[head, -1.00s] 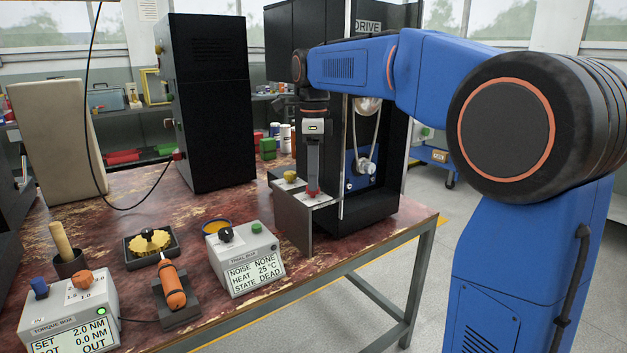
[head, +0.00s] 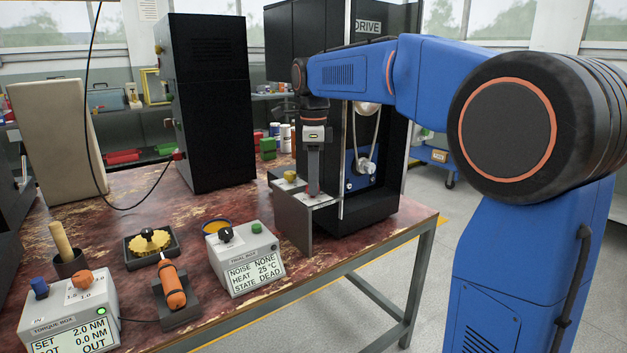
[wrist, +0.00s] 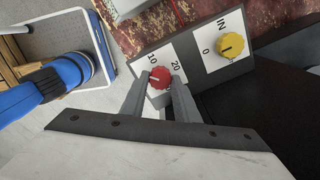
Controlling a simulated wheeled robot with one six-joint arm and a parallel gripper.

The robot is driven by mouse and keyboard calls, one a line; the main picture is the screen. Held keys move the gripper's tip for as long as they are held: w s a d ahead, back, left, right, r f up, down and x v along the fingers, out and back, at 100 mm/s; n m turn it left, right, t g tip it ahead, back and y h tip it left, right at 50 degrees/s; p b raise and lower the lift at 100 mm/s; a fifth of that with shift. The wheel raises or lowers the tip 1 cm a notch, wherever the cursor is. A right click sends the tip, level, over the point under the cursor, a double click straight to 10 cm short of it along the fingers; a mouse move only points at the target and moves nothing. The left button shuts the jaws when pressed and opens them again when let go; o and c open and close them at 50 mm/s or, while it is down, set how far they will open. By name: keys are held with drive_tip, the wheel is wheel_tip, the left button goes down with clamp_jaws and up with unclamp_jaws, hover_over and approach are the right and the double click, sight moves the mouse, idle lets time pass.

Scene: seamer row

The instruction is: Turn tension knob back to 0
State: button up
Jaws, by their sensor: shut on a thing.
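The red knob (wrist: 159,78) sits on a white dial plate marked 10 and 20 on the grey panel. My gripper (wrist: 160,84) is shut on the red knob, one finger at each side of it. In the head view my gripper (head: 313,188) points straight down at the panel (head: 294,217) by the black drive cabinet, and its fingers hide the red knob. A yellow knob (wrist: 232,46) with a dark pointer line sits beside it, on a plate marked 0 and IN. It also shows in the head view (head: 290,176).
A grey trial box (head: 241,255) reading STATE DEAD stands left of the panel. A torque box (head: 70,318), an orange-handled tool (head: 172,287) and a tray with a yellow gear (head: 150,243) stand further left. A belt (head: 357,138) shows on the drive cabinet.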

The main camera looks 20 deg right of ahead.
drive_tip(key=n, duration=0.4)
drive_tip(key=shift+n, duration=2.1)
drive_tip(key=shift+w, duration=0.1)
drive_tip(key=o, duration=1)
wheel_tip(320, 180, up, 18)
drive_tip(key=shift+f, duration=0.25)
